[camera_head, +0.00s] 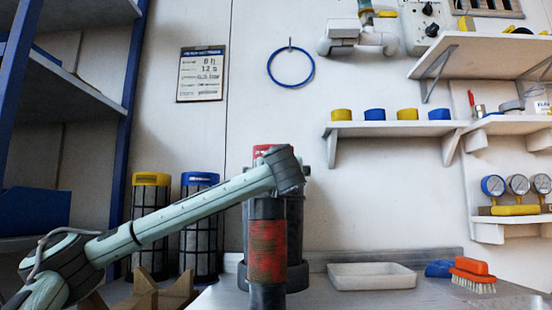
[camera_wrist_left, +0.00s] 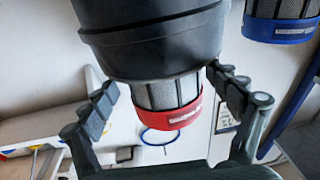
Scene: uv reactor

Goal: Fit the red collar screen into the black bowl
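The red collar screen (camera_wrist_left: 181,114) stands in the mouth of the black bowl (camera_wrist_left: 150,42) in the left wrist view. Its lower part is hidden inside the bowl. A band of grey mesh shows between the bowl's rim and the red collar. In the head view the red collar (camera_head: 264,150) shows above my left arm, and the black bowl (camera_head: 297,232) is partly hidden behind the arm. My left gripper (camera_wrist_left: 160,82) is open, with one finger on each side of the screen. Neither finger visibly grips it. My right gripper is not in view.
A yellow-collared screen (camera_head: 151,180) and a blue-collared screen (camera_head: 200,179) stand left of the bowl. A white tray (camera_head: 372,283) and an orange brush (camera_head: 473,268) lie on the counter to the right. A wooden stand (camera_head: 160,291) is at the front left.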

